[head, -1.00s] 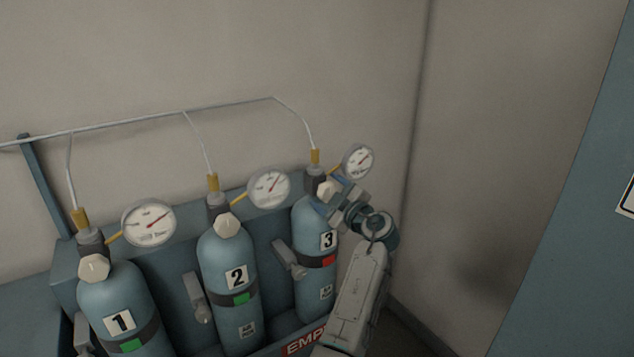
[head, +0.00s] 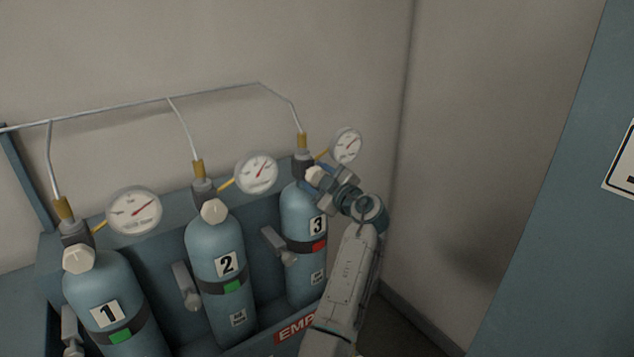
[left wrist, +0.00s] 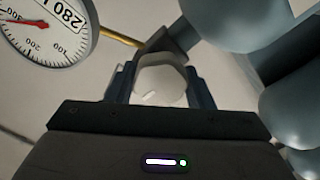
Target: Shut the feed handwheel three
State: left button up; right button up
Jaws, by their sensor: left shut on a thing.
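Feed handwheel three (head: 315,174) is a pale faceted knob on the neck of blue cylinder 3 (head: 303,208). My left gripper (head: 325,181) has come in from the right and is shut on this knob. In the left wrist view the white knob (left wrist: 160,76) sits between the two blue-grey fingers (left wrist: 160,88), with a short pale mark on its face. Cylinder 3 has a red tag (head: 319,246) on its dark strap. Its gauge (head: 346,146) stands behind the gripper and also shows in the left wrist view (left wrist: 47,28). My right gripper is not in view.
Cylinder 2 (head: 215,247) and cylinder 1 (head: 98,288) stand to the left, with green tags, similar knobs and gauges. A thin pipe (head: 140,106) runs along the wall above. A blue panel (head: 555,240) stands at the right. Bare wall lies between it and the rack.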

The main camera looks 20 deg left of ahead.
pick_arm(q)
jog(key=m+b, duration=0.3)
jog(key=b, duration=0.2)
jog(key=shift+f+b, duration=0.15)
jog(key=shift+b, duration=0.25)
jog(key=shift+m+b, duration=0.65)
jog(key=shift+m, duration=0.15)
jog(key=shift+r+m+b, duration=0.25)
jog(key=shift+m+b, duration=0.3)
jog(key=shift+m, duration=0.15)
jog(key=shift+r, duration=0.1)
jog(key=o, duration=0.9)
jog(key=shift+o, duration=0.3)
jog(key=shift+w+a, duration=0.1)
jog(key=shift+f, duration=0.25)
